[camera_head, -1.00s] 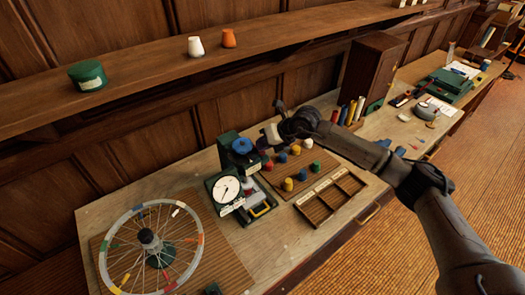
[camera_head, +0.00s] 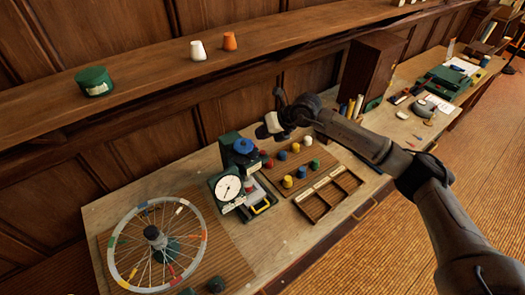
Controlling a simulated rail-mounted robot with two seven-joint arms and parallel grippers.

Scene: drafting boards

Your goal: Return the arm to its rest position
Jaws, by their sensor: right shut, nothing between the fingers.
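My right arm comes in from the right edge and reaches over the bench. Its gripper (camera_head: 268,131) is shut and empty, raised above the back of the bench near the green device with a white dial (camera_head: 228,188). The gripper's fingertips are small and partly hidden by its own body. It touches nothing that I can see. My left gripper is not in view.
The wooden bench (camera_head: 282,238) carries a spoked wheel (camera_head: 120,262), a board with several coloured knobs (camera_head: 268,178) and a compartment tray (camera_head: 310,208). A wall shelf (camera_head: 150,98) runs behind. A dark wooden cabinet (camera_head: 371,72) stands behind the arm.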

